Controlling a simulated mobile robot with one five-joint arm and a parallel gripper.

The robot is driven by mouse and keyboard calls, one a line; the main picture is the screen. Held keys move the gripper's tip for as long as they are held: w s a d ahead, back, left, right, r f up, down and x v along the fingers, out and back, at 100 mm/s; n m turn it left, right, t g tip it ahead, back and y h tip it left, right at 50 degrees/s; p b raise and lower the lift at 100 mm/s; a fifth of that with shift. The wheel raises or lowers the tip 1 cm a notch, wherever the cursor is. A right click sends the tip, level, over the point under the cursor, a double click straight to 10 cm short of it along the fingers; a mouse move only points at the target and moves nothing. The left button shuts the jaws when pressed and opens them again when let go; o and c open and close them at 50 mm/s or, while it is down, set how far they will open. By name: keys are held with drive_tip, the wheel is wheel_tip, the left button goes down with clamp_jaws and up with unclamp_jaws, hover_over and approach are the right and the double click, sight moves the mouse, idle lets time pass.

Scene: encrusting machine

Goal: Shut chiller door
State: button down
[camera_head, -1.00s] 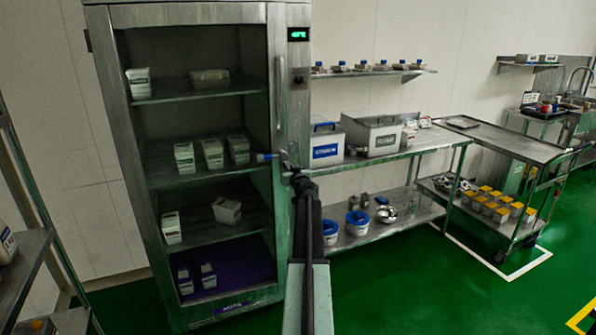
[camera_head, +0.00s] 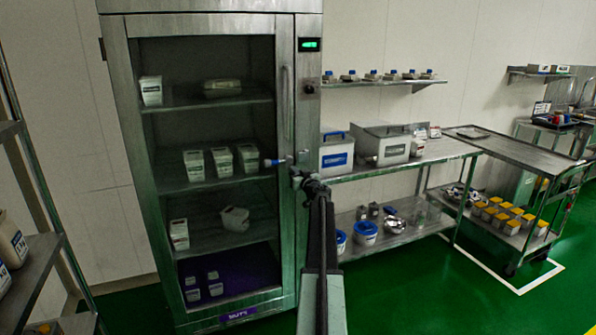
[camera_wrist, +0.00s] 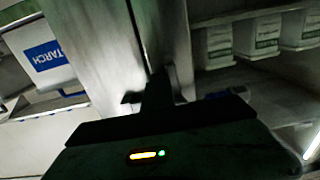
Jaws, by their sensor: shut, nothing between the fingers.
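The chiller (camera_head: 308,120) is a tall steel cabinet at the left of centre in the head view. Its door (camera_head: 286,75) has a steel frame, a vertical handle (camera_head: 286,105) on the right side and a see-through panel. The door looks flush or nearly flush with the cabinet; I cannot tell if it is fully shut. My gripper (camera_head: 297,172) is shut and empty, at the door's right edge below the handle. In the wrist view my gripper (camera_wrist: 156,88) is close to a dark vertical seam between steel panels; contact is unclear.
White tubs (camera_head: 220,160) stand on the chiller's shelves. To the right is a steel bench (camera_head: 440,152) with a starch bin (camera_head: 337,155) and blue-lidded tubs (camera_head: 365,230) below. A trolley (camera_head: 520,150) stands farther right. A rack (camera_head: 45,265) is at the left. Green floor in front is clear.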

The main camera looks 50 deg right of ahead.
drive_tip(key=v, duration=1.3)
drive_tip(key=shift+d, duration=0.15)
drive_tip(key=shift+r, duration=0.1)
